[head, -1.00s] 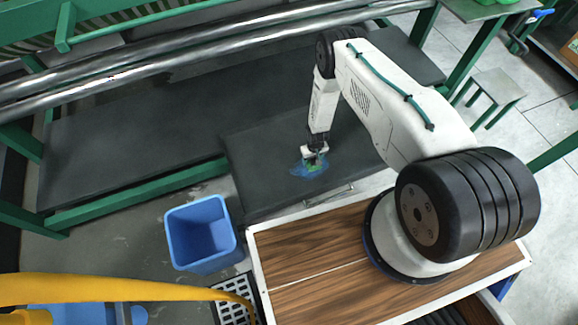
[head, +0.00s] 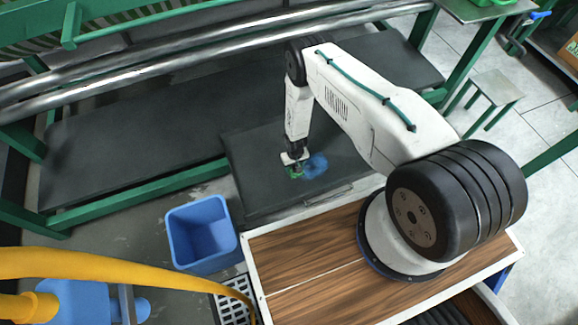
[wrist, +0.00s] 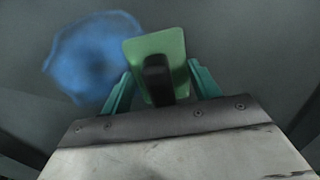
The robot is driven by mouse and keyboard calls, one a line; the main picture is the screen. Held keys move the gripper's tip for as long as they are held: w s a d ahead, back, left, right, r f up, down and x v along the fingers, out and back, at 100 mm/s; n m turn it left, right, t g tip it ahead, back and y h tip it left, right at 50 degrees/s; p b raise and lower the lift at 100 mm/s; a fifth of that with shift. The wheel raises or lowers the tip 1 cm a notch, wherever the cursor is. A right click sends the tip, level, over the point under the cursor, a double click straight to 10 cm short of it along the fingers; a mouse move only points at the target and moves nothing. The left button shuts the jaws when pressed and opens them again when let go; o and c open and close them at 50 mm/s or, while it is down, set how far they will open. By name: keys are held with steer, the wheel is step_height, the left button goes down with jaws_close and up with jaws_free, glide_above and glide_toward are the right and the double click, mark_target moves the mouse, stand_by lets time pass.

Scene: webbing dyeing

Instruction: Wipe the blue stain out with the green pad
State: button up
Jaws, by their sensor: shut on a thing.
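The blue stain (head: 315,166) is an irregular patch on the dark grey worktop (head: 255,190). In the wrist view the stain (wrist: 92,55) lies to the left of the green pad. My gripper (head: 294,164) is shut on the green pad (wrist: 156,48) by its black handle (wrist: 157,78). In the head view the pad (head: 294,173) is low at the worktop, just left of the stain. Whether the pad presses on the surface I cannot tell. My gripper hides part of the pad in the head view.
A blue bin (head: 201,231) stands on the floor by the worktop's left front edge. Steel rollers (head: 150,72) run along the back. A yellow hose (head: 150,272) crosses the lower left. A green-legged stool (head: 488,95) stands at the right.

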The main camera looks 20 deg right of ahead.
steer(key=shift+a, duration=1.2)
steer(key=shift+a+r, duration=0.15)
steer(key=shift+r, duration=0.2)
step_height(320, 180, up, 7)
steer(key=shift+r, duration=0.2)
